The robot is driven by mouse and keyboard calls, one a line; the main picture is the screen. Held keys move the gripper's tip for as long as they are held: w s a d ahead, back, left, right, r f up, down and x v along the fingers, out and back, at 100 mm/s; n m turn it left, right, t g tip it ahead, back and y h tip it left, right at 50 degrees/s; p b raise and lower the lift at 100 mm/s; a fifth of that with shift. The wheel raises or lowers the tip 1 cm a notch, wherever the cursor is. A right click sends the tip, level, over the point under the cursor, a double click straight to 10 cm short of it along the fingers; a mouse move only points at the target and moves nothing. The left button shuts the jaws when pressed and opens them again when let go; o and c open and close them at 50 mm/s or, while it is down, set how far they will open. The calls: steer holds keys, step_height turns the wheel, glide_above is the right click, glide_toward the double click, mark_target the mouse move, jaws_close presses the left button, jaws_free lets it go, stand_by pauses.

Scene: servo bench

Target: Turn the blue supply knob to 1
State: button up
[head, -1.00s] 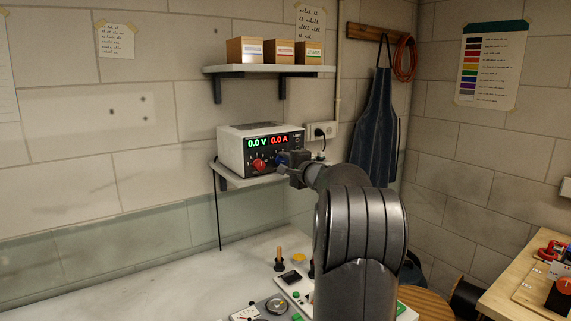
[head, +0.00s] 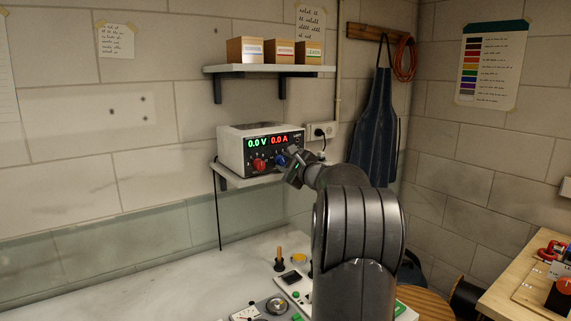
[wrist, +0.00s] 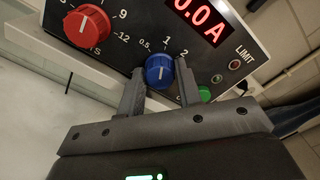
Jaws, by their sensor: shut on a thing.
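The blue supply knob (wrist: 158,74) sits on the front of the power supply, with 0.5, 1 and 2 printed around it. Its white mark points roughly up in the wrist view, towards the side where 1 is printed; I cannot tell whether it is exactly on 1. My gripper (wrist: 160,82) is shut on the knob, one finger on each side. In the head view my gripper (head: 288,165) reaches the knob (head: 281,160) from the right. The power supply (head: 232,155) reads 0.0 V and 0.0 A.
A larger red knob (wrist: 88,26) is left of the blue one. A green terminal (wrist: 204,93) lies close to the right finger. The supply stands on a wall shelf (head: 245,180), with another shelf (head: 270,69) holding boxes above. A socket (head: 320,130) is at right.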

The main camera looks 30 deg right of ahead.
steer(key=shift+m, duration=0.7)
steer(key=o, duration=1)
steer(key=shift+c, duration=0.2)
steer(key=s, duration=1)
steer(key=shift+s, duration=0.4)
